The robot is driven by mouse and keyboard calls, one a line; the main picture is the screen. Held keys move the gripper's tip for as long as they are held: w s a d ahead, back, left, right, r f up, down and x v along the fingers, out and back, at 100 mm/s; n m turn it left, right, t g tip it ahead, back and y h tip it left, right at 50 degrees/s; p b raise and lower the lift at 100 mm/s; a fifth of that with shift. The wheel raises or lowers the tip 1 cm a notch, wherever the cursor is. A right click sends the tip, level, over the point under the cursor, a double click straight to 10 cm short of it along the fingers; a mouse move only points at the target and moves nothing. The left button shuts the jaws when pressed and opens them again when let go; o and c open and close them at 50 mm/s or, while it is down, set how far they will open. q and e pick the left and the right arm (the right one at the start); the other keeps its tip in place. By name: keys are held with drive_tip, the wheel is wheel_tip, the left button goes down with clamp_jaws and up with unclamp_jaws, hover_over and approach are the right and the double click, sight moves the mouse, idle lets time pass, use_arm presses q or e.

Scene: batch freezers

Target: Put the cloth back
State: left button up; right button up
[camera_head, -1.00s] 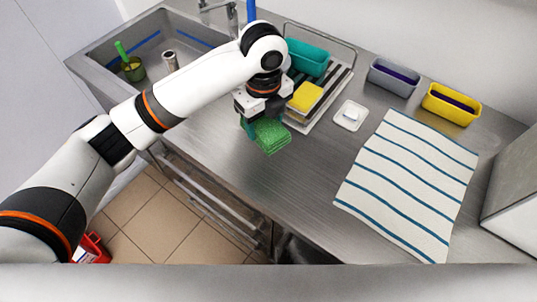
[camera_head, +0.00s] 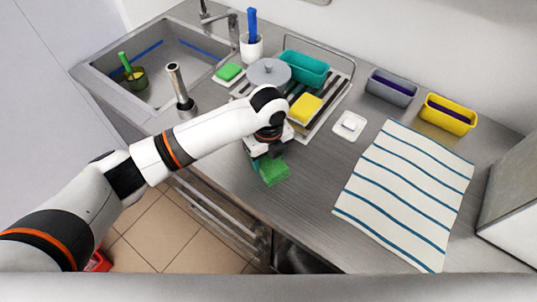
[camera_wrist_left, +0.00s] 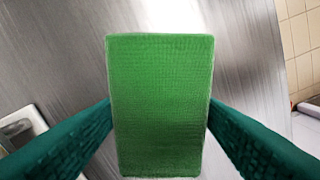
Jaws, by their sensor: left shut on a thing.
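A folded green cloth (camera_head: 273,172) hangs in my left gripper (camera_head: 262,160) near the front edge of the steel counter. In the left wrist view the cloth (camera_wrist_left: 160,105) is upright between the two teal fingers, which press on its two sides. Its exact height over the counter is hard to tell. My right gripper is not in view.
Behind the gripper is a rack (camera_head: 335,98) with a lidded pot (camera_head: 268,72), teal bin (camera_head: 305,68) and yellow sponge (camera_head: 305,107). A green sponge (camera_head: 229,71) lies left. A striped towel (camera_head: 408,190) covers the right counter.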

sight(269, 160)
use_arm(q)
drive_tip(key=o, duration=0.9)
drive_tip(key=shift+f, duration=0.1)
drive_tip(key=shift+o, duration=0.2)
wheel_tip(269, 160, up, 12)
drive_tip(key=b, duration=0.2)
drive_tip(key=shift+r, duration=0.2)
